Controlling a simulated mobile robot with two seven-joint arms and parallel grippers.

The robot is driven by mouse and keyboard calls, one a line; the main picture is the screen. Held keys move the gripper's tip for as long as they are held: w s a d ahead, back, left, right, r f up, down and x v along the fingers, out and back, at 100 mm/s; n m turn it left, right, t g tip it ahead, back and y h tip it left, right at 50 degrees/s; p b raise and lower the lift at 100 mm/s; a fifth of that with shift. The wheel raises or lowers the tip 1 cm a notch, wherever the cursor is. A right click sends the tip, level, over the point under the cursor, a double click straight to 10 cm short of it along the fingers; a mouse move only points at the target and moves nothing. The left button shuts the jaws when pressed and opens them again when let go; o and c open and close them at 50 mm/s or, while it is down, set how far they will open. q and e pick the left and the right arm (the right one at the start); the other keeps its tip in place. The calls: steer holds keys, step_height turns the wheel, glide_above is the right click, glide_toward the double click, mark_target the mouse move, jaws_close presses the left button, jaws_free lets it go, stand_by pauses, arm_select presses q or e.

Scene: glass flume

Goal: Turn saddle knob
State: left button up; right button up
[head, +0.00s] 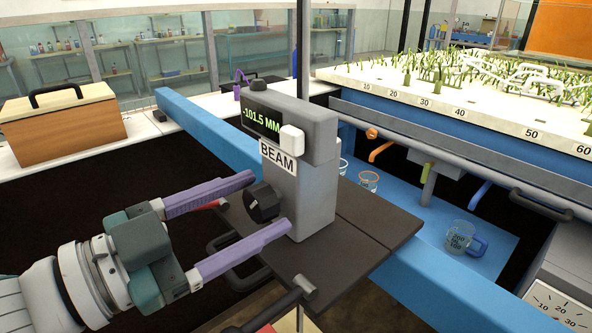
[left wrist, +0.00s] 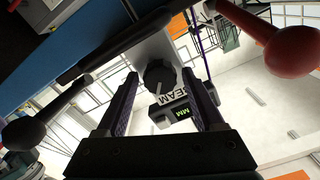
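The saddle knob (head: 263,202) is a dark round knob with a pale mark, on the lower front of a grey box labelled BEAM (head: 298,190). The box's display (head: 262,122) reads -101.5 MM. My left gripper (head: 269,202) is open, its two purple-padded fingers reaching to either side of the knob. In the left wrist view the knob (left wrist: 160,77) shows between the fingertips (left wrist: 159,76), with a visible gap on both sides. The fingers hold nothing. My right gripper is not in view.
The box stands on a dark saddle plate (head: 375,215) across a blue beam (head: 440,275). A T-shaped handle (head: 300,287) sits below the fingers. A wooden case (head: 65,120) is at left.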

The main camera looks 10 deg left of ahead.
arm_select(q)
jaws_close()
stand_by(0.3)
stand_by(0.3)
steer(key=shift+o, duration=0.9)
jaws_free()
steer(key=v, duration=1)
